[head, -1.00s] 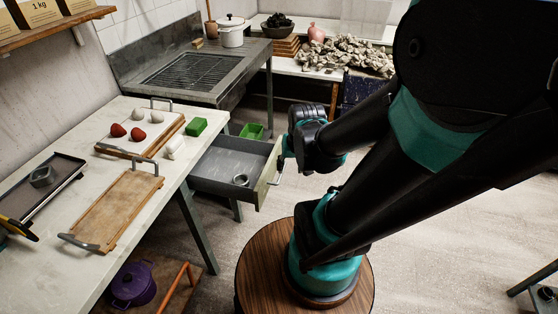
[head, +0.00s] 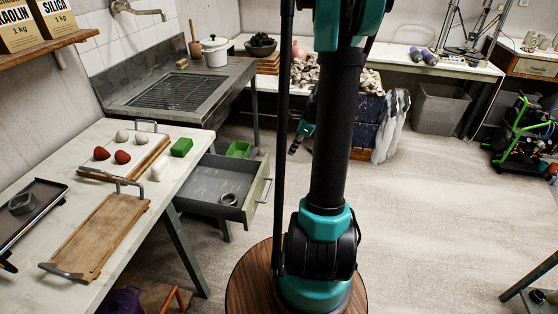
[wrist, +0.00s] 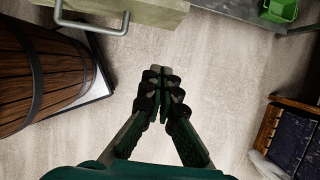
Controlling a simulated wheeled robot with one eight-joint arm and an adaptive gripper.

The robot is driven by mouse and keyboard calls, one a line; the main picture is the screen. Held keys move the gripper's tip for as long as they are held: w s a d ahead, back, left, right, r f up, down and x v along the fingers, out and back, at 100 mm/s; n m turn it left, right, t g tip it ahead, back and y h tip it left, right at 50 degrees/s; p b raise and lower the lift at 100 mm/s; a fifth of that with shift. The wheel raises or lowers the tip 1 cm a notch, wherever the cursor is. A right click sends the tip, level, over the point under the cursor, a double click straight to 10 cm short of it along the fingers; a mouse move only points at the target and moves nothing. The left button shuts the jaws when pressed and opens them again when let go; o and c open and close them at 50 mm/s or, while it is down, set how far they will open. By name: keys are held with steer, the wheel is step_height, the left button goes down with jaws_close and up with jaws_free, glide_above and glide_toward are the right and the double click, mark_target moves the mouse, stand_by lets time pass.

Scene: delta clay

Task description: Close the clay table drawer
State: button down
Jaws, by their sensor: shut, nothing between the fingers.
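The clay table (head: 183,150) stands at the left in the head view. Its grey drawer (head: 195,205) is pulled out to the right, with a small grey ring-shaped item (head: 229,199) inside. The drawer's pale green front (head: 255,190) bears a metal handle (head: 268,189). In the wrist view, the drawer front (wrist: 150,12) and handle (wrist: 93,27) show at the top left. My gripper (wrist: 160,70) is shut and empty over bare floor, apart from the handle. In the head view, my gripper (head: 294,147) is partly hidden behind my arm, beyond and right of the drawer.
A grey sink unit (head: 170,95) stands behind the table. A green bin (head: 239,149) sits beyond the drawer and shows in the wrist view (wrist: 279,10). Open floor (head: 430,210) lies to the right.

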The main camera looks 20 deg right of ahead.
glide_toward(268, 173)
step_height(268, 173, down, 5)
steer(key=d, duration=0.3)
steer(key=shift+w+a+r, duration=0.1)
steer(key=shift+w+a, duration=0.1)
steer(key=shift+a, duration=0.45)
steer(key=shift+w+a+r, duration=0.1)
steer(key=shift+w+a, duration=0.1)
steer(key=shift+a, duration=0.45)
steer(key=shift+w+a+r, duration=0.1)
steer(key=shift+w+a, duration=0.15)
steer(key=shift+a, duration=0.35)
steer(key=shift+w+a, duration=0.1)
